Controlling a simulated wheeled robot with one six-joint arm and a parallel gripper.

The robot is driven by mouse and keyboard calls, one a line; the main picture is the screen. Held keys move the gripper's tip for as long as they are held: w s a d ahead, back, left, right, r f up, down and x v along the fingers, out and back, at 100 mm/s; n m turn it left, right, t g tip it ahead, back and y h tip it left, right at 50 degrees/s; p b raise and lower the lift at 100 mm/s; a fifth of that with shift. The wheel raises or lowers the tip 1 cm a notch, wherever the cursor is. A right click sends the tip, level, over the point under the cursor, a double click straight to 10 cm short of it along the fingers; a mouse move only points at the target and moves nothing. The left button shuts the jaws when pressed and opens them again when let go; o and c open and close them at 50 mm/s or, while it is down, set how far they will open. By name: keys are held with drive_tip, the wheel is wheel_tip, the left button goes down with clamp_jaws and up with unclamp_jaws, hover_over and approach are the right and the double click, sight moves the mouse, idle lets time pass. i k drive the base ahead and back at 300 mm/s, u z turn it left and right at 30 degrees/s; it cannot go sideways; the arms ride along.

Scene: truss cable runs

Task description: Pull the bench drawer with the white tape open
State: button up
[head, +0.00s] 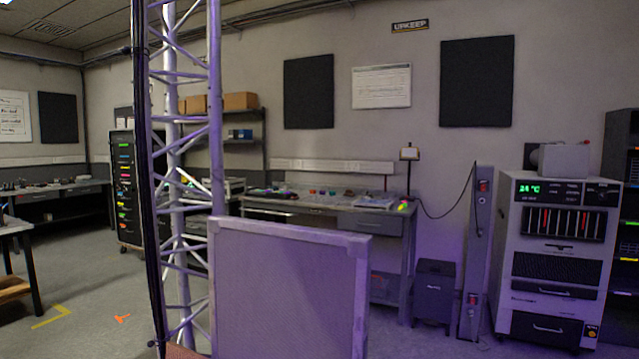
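A workbench (395,218) stands against the back wall, in the middle of the head view. Grey drawer fronts show under its top, one near its right end (371,229) with a handle. They look shut. I cannot make out white tape on any of them at this distance. A framed panel in front hides the lower part of the bench. My gripper is not in view.
A lattice truss (187,130) with dark cables stands close on the left. The framed panel (285,290) stands close in front. A small grey cabinet (434,292) and a tall equipment rack (555,262) stand right of the bench.

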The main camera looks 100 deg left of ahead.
sight(77, 190)
drive_tip(key=u, duration=4.9)
drive_tip(key=i, duration=6.65)
